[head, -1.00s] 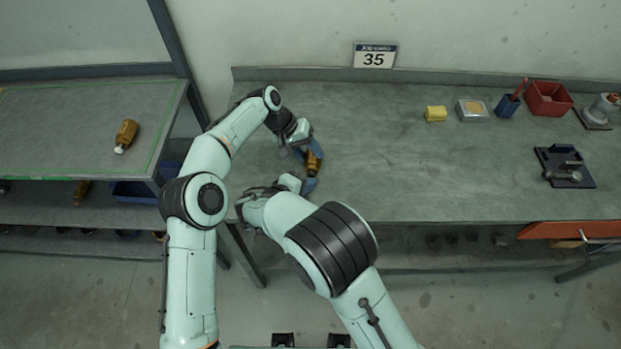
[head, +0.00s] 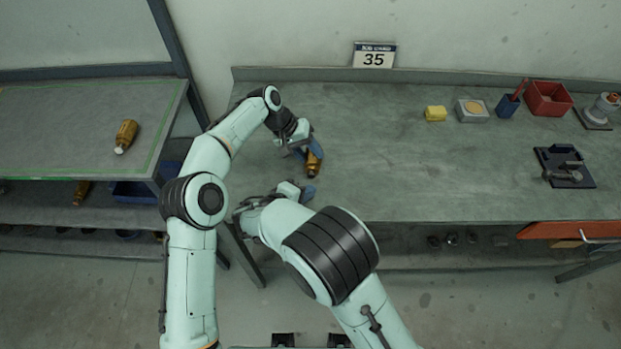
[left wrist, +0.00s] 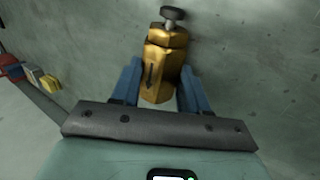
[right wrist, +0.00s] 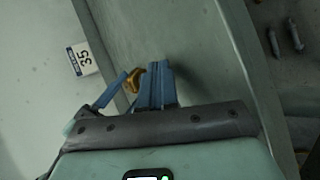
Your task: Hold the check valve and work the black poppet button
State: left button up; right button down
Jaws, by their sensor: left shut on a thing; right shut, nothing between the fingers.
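The check valve (left wrist: 165,52) is a brass hexagonal body with a dark arrow on its side. Its black poppet button (left wrist: 173,14) sticks out at the far end in the left wrist view. My left gripper (head: 312,148) is shut on the valve, with a blue finger on each side of it. In the head view the valve (head: 313,168) shows just below those fingers. My right gripper (head: 308,193) is shut and empty, just nearer than the valve. In the right wrist view its fingers (right wrist: 156,86) are together, and part of the valve (right wrist: 133,80) shows behind them.
Another brass valve (head: 126,136) lies on the left side table (head: 60,125). The workbench (head: 420,165) is clear in the middle. A yellow sponge (head: 436,114), a tin (head: 473,110), a blue cup (head: 507,105), a red bin (head: 549,98) and a black fixture (head: 565,167) stand at right.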

jog(key=shift+s, duration=0.1)
jog(key=shift+s+a, duration=0.15)
jog(key=shift+s, duration=1.05)
jog(key=shift+s+a, duration=0.1)
jog(key=shift+s, duration=1.1)
pick_arm(q)
jog(key=o, duration=1.2)
jog(key=shift+c, duration=0.2)
jog(key=shift+o, duration=0.4)
